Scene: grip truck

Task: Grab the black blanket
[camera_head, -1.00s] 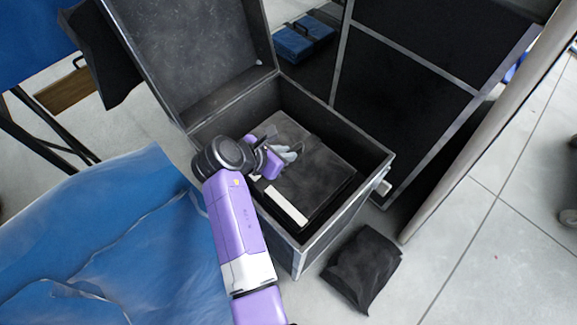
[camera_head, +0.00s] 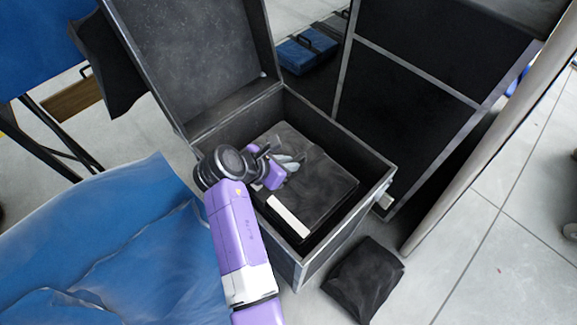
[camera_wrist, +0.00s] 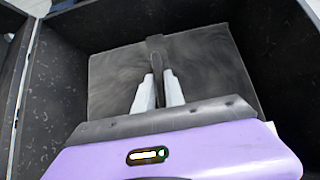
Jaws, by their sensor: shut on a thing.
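The black blanket (camera_head: 316,183) is a folded, dark, flat bundle with a white strip along its front edge. It lies inside an open black case (camera_head: 355,146). My gripper (camera_head: 293,163) reaches into the case from the left, over the blanket's top. In the wrist view my gripper (camera_wrist: 158,84) has its two pale fingers close together, shut on a raised dark ridge of the blanket (camera_wrist: 203,66). The rest of the blanket lies around and beyond the fingertips. The fingers and my wrist hide part of its near side.
The case's raised lid (camera_head: 190,60) stands behind my arm. Blue cloth (camera_head: 110,245) is at lower left. A dark bag (camera_head: 365,278) lies on the floor right of the case. A tall black cabinet (camera_head: 410,110) and a pale pole (camera_head: 480,150) stand at right.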

